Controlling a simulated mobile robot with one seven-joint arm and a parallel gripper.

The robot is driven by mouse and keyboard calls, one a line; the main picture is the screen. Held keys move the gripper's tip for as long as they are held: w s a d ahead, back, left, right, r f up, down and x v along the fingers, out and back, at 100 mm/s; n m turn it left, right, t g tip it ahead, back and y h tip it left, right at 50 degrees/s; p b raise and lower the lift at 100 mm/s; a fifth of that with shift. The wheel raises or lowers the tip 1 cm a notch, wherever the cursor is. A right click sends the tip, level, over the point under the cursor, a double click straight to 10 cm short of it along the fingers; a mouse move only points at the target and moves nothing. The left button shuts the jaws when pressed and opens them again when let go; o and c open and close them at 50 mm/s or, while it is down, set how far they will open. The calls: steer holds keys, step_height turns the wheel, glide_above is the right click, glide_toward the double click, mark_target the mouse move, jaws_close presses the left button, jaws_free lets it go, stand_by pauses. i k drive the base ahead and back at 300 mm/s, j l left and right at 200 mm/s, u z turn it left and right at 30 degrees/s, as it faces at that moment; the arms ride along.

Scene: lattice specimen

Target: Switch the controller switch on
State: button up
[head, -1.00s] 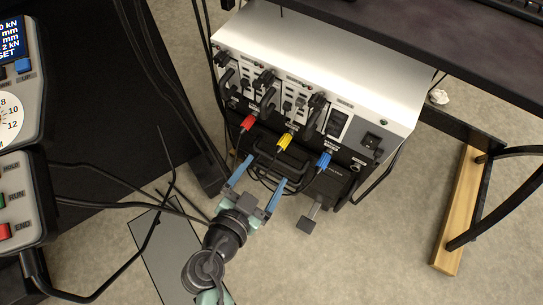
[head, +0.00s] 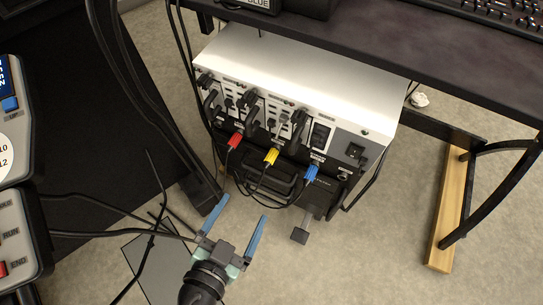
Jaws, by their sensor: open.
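The controller (head: 290,75) is a white-topped box with a dark front, standing under the desk. A black rocker switch (head: 355,151) sits on a grey panel at the right of its front; its position is too small to tell. Another dark panel element (head: 320,134) lies just left of it. My gripper (head: 238,221) has two blue fingers spread apart with nothing between them. It is below and left of the switch in the picture, clear of the controller's front.
Red (head: 235,140), yellow (head: 271,156) and blue (head: 311,173) plugs with cables stick out of the front. Black cables hang at left. The dark desk (head: 420,60) overhangs at upper right, with a wood-footed leg (head: 447,215). Carpet at lower right is clear.

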mark_target(354, 152)
steer(key=z, duration=0.7)
steer(key=k+l+u, duration=0.1)
steer(key=k, duration=0.25)
